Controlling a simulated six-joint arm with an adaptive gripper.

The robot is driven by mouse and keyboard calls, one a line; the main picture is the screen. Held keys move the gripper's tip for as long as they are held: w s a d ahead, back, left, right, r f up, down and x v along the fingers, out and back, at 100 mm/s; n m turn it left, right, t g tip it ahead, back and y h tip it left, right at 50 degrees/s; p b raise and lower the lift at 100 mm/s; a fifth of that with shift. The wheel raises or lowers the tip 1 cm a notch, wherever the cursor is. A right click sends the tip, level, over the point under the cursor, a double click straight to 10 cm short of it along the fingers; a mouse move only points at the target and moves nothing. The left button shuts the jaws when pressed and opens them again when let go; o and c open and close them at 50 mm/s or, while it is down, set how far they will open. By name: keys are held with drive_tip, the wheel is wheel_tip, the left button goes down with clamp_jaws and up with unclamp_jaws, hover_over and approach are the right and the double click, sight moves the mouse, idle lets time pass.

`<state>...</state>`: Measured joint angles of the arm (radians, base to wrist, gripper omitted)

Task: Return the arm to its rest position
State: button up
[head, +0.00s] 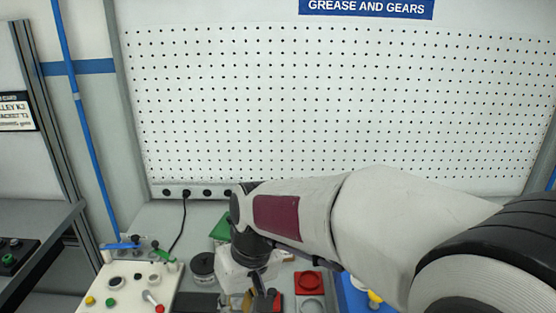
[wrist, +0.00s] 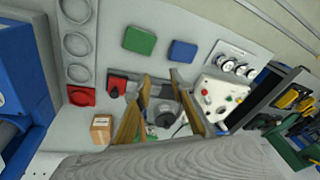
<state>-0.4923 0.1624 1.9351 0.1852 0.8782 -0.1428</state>
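My arm (head: 300,208) reaches in from the right in the head view and bends down at the wrist. My gripper (head: 262,298) points down over the worktop at the bottom of that view, partly cut off by the edge. In the wrist view my gripper (wrist: 161,80) shows two brown fingers spread apart with dark tips. Nothing is held between them. A dark round item (wrist: 165,118) shows beyond the gap, lower down. A grey part of my own arm covers the bottom of the wrist view.
A control panel (head: 105,289) with coloured knobs stands left, also in the wrist view (wrist: 223,97). A black round tin (head: 203,267), green block (wrist: 139,40), blue block (wrist: 183,51), red piece (head: 308,281) and small cardboard box (wrist: 101,128) lie nearby. A pegboard (head: 320,100) stands behind.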

drive_tip(key=s+d+r+m+t, duration=0.1)
drive_tip(key=s+d+r+m, duration=0.1)
drive_tip(key=s+d, duration=0.3)
drive_tip(key=s+d+r+m+t+h, duration=0.1)
drive_tip(key=s+d, duration=0.4)
drive_tip(key=d, duration=0.6)
drive_tip(key=s+d+r+m+t+h, duration=0.1)
drive_tip(key=s+d+r+m+t, duration=0.1)
drive_tip(key=s+d, duration=0.4)
wheel_tip(320, 180, up, 2)
drive_tip(key=d+m, duration=0.1)
drive_tip(key=d, duration=0.2)
drive_tip(key=shift+t, duration=0.3)
drive_tip(key=shift+s, duration=0.1)
idle(0.7)
